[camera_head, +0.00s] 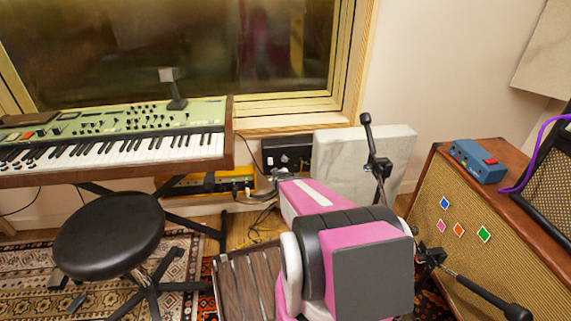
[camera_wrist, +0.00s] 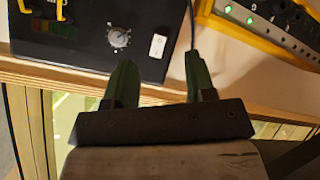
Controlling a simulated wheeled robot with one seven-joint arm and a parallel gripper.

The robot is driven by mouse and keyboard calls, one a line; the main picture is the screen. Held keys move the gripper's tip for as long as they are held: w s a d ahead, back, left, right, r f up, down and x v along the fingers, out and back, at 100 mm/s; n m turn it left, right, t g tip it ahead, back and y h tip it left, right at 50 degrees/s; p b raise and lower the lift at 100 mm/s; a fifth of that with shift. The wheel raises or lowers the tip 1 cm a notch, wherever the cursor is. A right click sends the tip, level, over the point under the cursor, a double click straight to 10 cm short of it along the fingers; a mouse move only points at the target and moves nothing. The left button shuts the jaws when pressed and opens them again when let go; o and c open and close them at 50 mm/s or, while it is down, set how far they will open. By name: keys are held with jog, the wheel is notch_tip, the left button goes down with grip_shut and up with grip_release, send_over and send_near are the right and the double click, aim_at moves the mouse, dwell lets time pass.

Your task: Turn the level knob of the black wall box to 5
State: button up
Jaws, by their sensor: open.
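The black wall box (camera_head: 287,153) is low on the wall under the window, right of the keyboard, in the head view. In the wrist view the black wall box (camera_wrist: 75,52) fills the upper left, and the window shows below it. I cannot read which number the knob points to. My gripper (camera_wrist: 160,68) is open and empty, its two dark green fingers pointing toward the box. The knob is above the left finger's tip, apart from it.
Yellow hooks or cables are on the box's left (camera_wrist: 60,10). A yellow-framed panel unit (camera_wrist: 270,22) is at the wrist view's upper right. In the head view stand a keyboard (camera_head: 130,145), black stool (camera_head: 108,232), pale panel (camera_head: 350,150) and brown amplifier (camera_head: 500,250).

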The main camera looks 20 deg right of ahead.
aim_at(285, 161)
jog(key=d+f+n+t+h, duration=0.2)
jog(key=d+n+t, duration=0.1)
jog(key=d+t, duration=0.3)
jog(key=x, duration=1.1)
jog(key=shift+w+a, duration=0.3)
jog(key=shift+w, duration=0.05)
jog(key=c, duration=0.9)
